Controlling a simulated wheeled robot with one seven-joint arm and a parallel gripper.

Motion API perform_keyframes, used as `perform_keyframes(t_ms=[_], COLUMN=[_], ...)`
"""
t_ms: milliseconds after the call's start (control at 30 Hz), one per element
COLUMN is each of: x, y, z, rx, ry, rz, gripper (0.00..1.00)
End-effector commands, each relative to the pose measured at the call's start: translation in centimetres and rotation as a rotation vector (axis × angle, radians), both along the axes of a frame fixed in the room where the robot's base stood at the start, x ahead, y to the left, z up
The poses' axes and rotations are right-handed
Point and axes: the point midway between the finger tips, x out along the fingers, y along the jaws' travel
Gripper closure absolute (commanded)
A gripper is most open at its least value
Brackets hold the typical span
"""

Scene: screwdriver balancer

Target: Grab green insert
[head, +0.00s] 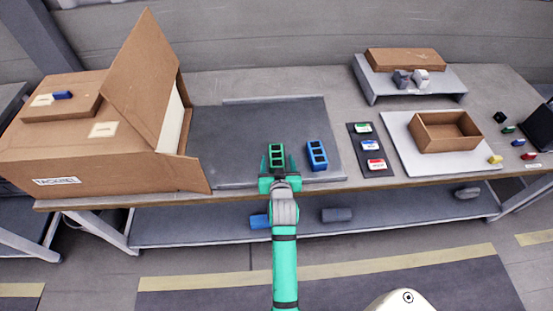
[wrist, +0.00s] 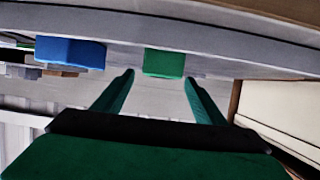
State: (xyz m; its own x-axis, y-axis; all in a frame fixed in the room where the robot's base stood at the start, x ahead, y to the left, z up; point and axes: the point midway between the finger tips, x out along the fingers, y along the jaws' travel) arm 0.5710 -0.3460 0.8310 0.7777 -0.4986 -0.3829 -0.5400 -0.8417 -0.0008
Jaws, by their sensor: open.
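The green insert (head: 277,151) is a small block with dark openings, standing on the dark grey mat near the table's front edge. My gripper (head: 278,164) is open, with one finger to each side of the line to the green insert. In the wrist view the green insert (wrist: 164,62) sits centred just beyond the two fingertips, with a gap on both sides. Nothing is held. Whether the fingertips overlap the insert's sides in depth is hard to tell.
A similar blue insert (head: 317,154) stands close to the right; it also shows in the wrist view (wrist: 70,52). An open cardboard box (head: 100,150) stands at left. Coloured labels lie on a dark strip (head: 355,142), beside a tray with a brown box (head: 445,131). The mat (head: 230,125) behind is clear.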

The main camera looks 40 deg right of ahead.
Motion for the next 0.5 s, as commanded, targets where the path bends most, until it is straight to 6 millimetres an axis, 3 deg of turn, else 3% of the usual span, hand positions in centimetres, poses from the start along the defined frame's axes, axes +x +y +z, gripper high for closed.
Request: perform_keyframes(t_ms=[200,467,500], x=[1.8,2.0,2.0], y=[-1.1,-1.2,-1.2], z=[-0.9,-0.9,-0.9], rx=[0.0,-0.001,-0.001], ry=[0.0,0.0,0.0], rz=[0.0,0.0,0.0], gripper=[0.35,0.35,0.45])
